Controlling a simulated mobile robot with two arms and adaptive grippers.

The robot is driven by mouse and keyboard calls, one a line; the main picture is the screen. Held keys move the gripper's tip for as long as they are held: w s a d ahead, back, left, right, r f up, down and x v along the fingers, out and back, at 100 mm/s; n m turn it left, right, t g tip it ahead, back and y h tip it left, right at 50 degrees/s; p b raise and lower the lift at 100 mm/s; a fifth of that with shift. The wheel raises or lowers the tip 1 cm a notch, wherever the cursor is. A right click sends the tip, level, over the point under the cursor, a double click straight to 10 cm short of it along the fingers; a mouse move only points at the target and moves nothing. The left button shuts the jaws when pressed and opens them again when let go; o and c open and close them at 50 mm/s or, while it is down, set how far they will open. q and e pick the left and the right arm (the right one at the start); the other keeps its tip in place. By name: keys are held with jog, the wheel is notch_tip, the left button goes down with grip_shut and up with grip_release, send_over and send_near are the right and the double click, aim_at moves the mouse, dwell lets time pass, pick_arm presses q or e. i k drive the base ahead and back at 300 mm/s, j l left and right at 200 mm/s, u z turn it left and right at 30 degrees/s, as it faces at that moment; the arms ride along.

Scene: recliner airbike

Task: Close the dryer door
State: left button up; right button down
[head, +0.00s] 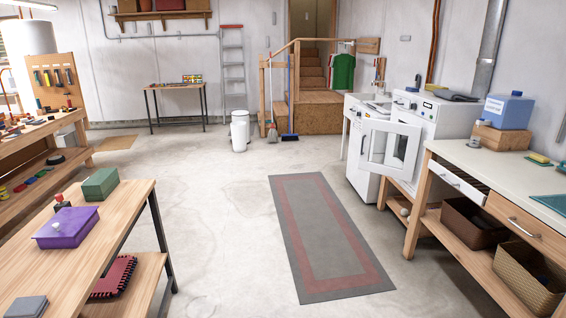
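The white dryer (425,112) stands against the right wall, beside the wooden counter. Its door (392,148) is white with a square window frame and stands open, swung out toward the room. The dryer's opening is mostly hidden behind the door. Neither of my grippers is in the head view.
A grey and red mat (330,235) lies on open concrete floor in front of the dryer. The counter (490,163) with drawers and baskets below stands at the right. A wooden table (100,235) with a purple box (67,227) stands at the left. The middle floor is clear.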

aim_at(414, 133)
jog(key=i+z, duration=0.1)
jog(key=i, duration=0.45)
jog(key=i+z, duration=0.1)
jog(key=i, duration=0.45)
jog(key=i+j+z, duration=0.1)
jog(key=i, duration=0.45)
jog(key=i+j+z, duration=0.15)
jog(key=i, duration=0.4)
